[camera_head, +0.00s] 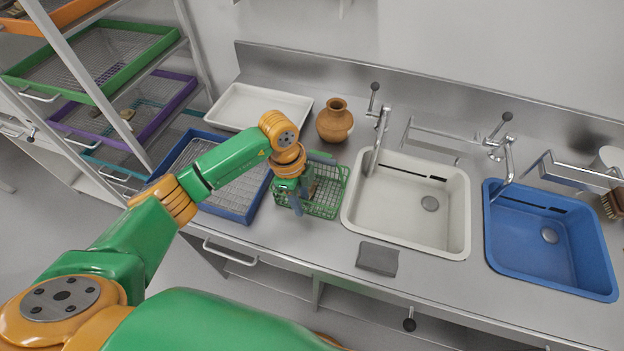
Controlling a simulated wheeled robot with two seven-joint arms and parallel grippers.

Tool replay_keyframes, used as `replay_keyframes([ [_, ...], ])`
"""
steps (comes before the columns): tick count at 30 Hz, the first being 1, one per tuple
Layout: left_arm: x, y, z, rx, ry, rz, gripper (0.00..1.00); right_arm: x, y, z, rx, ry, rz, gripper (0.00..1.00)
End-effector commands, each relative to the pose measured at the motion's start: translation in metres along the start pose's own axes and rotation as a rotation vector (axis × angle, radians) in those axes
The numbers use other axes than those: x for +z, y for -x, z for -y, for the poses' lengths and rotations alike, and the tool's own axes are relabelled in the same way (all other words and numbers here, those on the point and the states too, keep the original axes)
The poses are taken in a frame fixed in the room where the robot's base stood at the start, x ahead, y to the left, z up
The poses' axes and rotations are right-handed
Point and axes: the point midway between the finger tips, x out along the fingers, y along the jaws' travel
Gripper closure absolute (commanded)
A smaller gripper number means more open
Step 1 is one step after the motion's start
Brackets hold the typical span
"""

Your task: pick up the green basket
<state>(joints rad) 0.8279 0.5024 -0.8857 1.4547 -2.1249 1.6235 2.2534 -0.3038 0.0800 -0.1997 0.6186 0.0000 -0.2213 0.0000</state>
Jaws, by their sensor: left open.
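The green basket (328,198) is a wire basket on the steel counter, between the blue tray and the white sink. My left gripper (297,207) is over the left part of the basket, with its fingers pointing down. The gripper is open, and I cannot tell whether its fingers touch the basket. My left wrist and gripper hide the basket's left side. My right gripper is not in view.
A blue tray (237,214) lies left of the basket, with a white tray (243,98) behind. A brown pot (335,123) stands behind the basket. The white sink (458,215) and blue sink (597,262) are to the right. A grey cloth (377,259) lies in front.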

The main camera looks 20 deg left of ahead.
Motion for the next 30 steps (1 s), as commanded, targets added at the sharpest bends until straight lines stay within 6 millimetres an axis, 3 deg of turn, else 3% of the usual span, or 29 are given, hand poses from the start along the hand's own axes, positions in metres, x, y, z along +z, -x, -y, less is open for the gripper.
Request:
replay_keyframes([
  [4, 0.000, -0.019, -0.001, 0.002, 0.000, 0.000, 0.60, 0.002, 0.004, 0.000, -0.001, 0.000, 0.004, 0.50],
  [10, -0.001, -0.021, 0.000, 0.000, -0.002, -0.002, 0.60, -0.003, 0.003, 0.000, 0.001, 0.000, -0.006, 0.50],
  [15, -0.001, -0.021, 0.000, 0.000, -0.002, -0.002, 1.00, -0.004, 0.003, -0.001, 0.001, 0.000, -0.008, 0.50],
  [30, -0.001, -0.021, 0.000, 0.000, -0.003, -0.003, 1.00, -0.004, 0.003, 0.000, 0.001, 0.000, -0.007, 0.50],
])
